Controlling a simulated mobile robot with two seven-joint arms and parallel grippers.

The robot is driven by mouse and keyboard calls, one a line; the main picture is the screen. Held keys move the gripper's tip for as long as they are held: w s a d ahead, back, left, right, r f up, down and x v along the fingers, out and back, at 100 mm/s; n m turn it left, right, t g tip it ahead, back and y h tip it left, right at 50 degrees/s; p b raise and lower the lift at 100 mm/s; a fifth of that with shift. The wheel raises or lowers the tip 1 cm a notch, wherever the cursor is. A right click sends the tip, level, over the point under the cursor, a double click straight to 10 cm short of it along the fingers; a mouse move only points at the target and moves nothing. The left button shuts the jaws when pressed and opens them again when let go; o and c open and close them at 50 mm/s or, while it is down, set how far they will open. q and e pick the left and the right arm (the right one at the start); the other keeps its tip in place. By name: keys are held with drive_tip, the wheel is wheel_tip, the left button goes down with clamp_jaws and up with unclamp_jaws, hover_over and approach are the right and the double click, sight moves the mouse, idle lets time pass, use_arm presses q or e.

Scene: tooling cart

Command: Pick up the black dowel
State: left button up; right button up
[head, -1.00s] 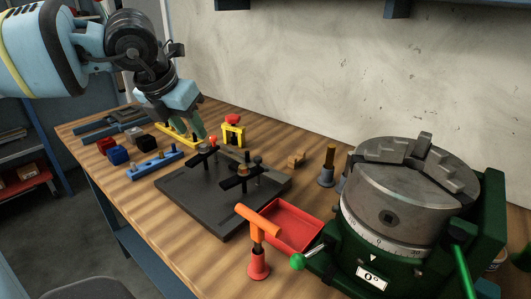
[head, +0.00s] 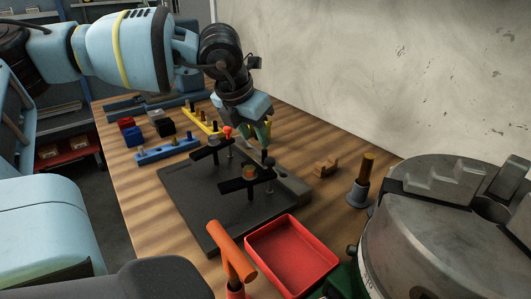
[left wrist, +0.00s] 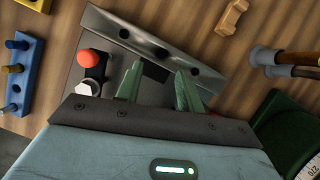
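My left gripper (head: 260,143) is above the far side of the dark fixture plate (head: 190,195). In the left wrist view its green fingers (left wrist: 158,82) are apart. A small dark piece (left wrist: 156,71) shows between them, beside a grey bar with holes (left wrist: 175,58); I cannot tell whether it is the black dowel or part of a clamp. No other piece is clearly the black dowel. The blue rack (head: 168,152) holds a few short pegs, and the yellow rack (head: 200,120) stands behind it. My right gripper is not in view.
Black clamps (head: 246,181) stand on the plate, one near a red knob (head: 228,131). A red tray (head: 291,256) and orange-handled tool (head: 231,247) are in front. A large grey chuck (head: 440,235) fills the right. A tan block (head: 325,166) lies near the wall.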

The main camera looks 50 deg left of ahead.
sight(264, 150)
use_arm(q)
drive_tip(key=shift+w+x, duration=0.2)
drive_tip(key=shift+x, duration=1.15)
drive_tip(key=shift+w+x, duration=0.2)
drive_tip(key=shift+x, duration=1.15)
drive_tip(key=shift+d+r, duration=0.15)
drive_tip(key=shift+r, duration=0.05)
drive_tip(key=shift+c, duration=0.5)
clamp_jaws()
